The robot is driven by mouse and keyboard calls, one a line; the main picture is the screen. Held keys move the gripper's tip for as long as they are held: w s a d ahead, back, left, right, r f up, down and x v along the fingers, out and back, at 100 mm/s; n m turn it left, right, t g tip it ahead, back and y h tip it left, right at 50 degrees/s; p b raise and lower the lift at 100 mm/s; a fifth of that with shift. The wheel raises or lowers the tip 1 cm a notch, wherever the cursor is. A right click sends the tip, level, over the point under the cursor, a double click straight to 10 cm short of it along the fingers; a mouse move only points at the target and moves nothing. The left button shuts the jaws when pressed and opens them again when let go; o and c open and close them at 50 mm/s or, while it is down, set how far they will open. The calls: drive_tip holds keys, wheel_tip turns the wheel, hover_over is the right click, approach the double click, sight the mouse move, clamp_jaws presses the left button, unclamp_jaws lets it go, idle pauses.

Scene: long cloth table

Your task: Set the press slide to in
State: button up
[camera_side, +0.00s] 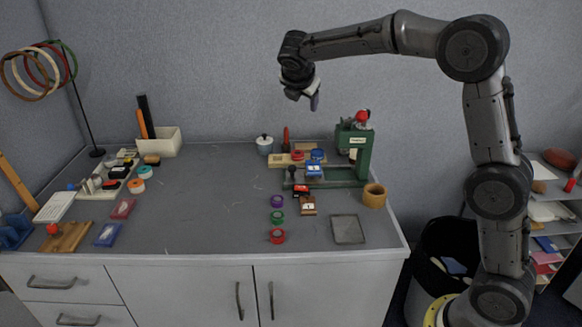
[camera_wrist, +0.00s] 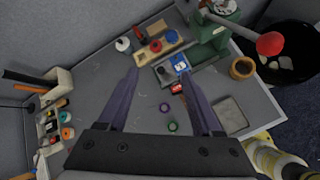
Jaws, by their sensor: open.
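The green press (camera_side: 364,155) stands at the back right of the table, with a red ball knob (camera_side: 362,116) on top. It also shows in the wrist view (camera_wrist: 212,35), where its red knob (camera_wrist: 270,44) looks large. A low slide track (camera_side: 340,183) runs left from the press foot. A blue block with a white label (camera_side: 314,171) sits on the track, left of the press column; it shows in the wrist view too (camera_wrist: 180,64). My gripper (camera_side: 313,98) is open and empty, high above the table and left of the press. Its fingers (camera_wrist: 160,75) are spread in the wrist view.
A wooden tray with red and blue round pieces (camera_side: 290,159) lies behind the track. Purple, green and red rings (camera_side: 277,218) stand in front. A wooden cup (camera_side: 375,196) and grey plate (camera_side: 348,229) are at right. The table middle (camera_side: 210,200) is clear.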

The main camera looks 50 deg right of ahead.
drive_tip(key=w+f+n+g, duration=0.1)
drive_tip(key=w+f+n, duration=0.1)
drive_tip(key=w+f, duration=0.7)
drive_tip(key=g, duration=0.1)
approach(292, 167)
drive_tip(key=shift+n+h, duration=0.3)
drive_tip(key=shift+n, duration=0.1)
drive_tip(key=x, duration=0.8)
drive_tip(key=shift+f, duration=0.35)
clamp_jaws()
